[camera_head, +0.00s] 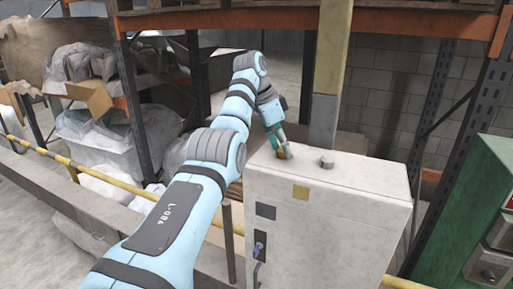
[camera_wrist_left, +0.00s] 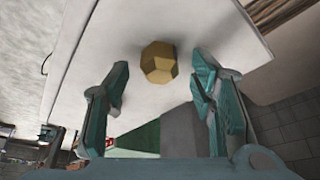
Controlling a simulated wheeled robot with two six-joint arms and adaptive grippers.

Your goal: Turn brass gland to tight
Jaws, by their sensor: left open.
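The brass gland (camera_wrist_left: 159,62) is a faceted, gold-brown piece on the top face of a white cabinet (camera_head: 330,225). In the left wrist view it sits just beyond and between my left gripper's fingertips (camera_wrist_left: 160,75), with a gap on both sides. The fingers are apart and hold nothing. In the head view my left gripper (camera_head: 283,150) points down at the cabinet top near its back left edge, and the gland (camera_head: 287,153) shows only in part beside the fingers. Whether the fingers touch it cannot be told. My right gripper is not in view.
A grey round fitting (camera_head: 327,162) stands on the cabinet top right of the gland. A grey and yellow post (camera_head: 328,75) rises behind the cabinet. A green cabinet (camera_head: 490,205) is at the right. A yellow rail (camera_head: 110,182) and racks with wrapped goods stand at the left.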

